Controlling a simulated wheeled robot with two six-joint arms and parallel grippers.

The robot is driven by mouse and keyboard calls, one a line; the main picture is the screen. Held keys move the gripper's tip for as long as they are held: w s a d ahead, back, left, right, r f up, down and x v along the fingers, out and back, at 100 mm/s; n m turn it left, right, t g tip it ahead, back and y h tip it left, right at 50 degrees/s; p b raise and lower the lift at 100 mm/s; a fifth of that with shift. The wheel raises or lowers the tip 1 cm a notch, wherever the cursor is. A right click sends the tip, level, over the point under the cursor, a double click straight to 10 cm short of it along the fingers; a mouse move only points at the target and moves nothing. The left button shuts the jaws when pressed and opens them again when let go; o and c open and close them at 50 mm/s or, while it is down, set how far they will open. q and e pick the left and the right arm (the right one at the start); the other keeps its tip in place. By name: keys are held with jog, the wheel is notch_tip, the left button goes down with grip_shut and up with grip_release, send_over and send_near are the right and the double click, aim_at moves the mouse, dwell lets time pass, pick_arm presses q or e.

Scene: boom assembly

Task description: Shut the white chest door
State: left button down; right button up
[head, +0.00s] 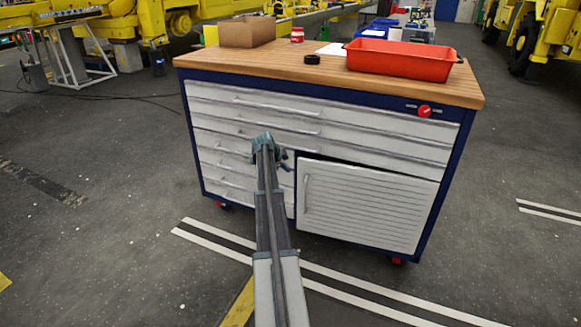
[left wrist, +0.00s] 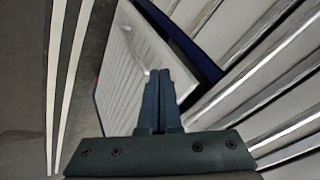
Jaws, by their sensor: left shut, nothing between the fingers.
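The white chest door (head: 368,205) is a ribbed panel at the lower right of the blue tool chest, with an upright handle near its left edge. It stands slightly ajar, with a dark gap along its top. In the left wrist view the door (left wrist: 125,75) is angled out, with dark blue chest frame beside it. My left gripper (head: 284,159) is in front of the chest, just left of the door's upper left corner. Its two fingers (left wrist: 160,76) are shut and empty, overlapping the door in the wrist view. I cannot tell whether they touch it. My right gripper is out of view.
Closed white drawers (head: 230,165) are above and left of the door. The wooden top holds a red tray (head: 402,60), a cardboard box (head: 246,32) and a black ring (head: 312,59). The floor in front, with white lines (head: 390,307), is clear.

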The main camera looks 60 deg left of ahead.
aim_at(313, 165)
pick_arm(q)
jog(key=s+a+m+g+y+b, duration=0.3)
jog(key=s+m+g+y+b, duration=0.15)
jog(key=s+y+b, duration=0.6)
jog(key=w+d+f+m+t+h+b, duration=0.1)
jog(key=w+d+f+m+t+b, duration=0.1)
jog(key=w+d+m+t+b, duration=0.65)
jog(key=w+d+f+m+t+h+b, duration=0.15)
jog(key=w+d+m+t+b, duration=0.35)
jog(key=m, duration=0.6)
jog(key=w+a+g, duration=0.1)
jog(key=w+a, duration=0.3)
jog(key=w+a+g+y+p, duration=0.1)
jog(key=w+a, duration=0.3)
jog(key=a, duration=0.1)
jog(key=shift+f+g+p, duration=0.1)
jog(key=shift+g+p, duration=0.2)
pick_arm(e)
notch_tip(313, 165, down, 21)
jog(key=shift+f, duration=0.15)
pick_arm(q)
jog(key=shift+w, duration=0.1)
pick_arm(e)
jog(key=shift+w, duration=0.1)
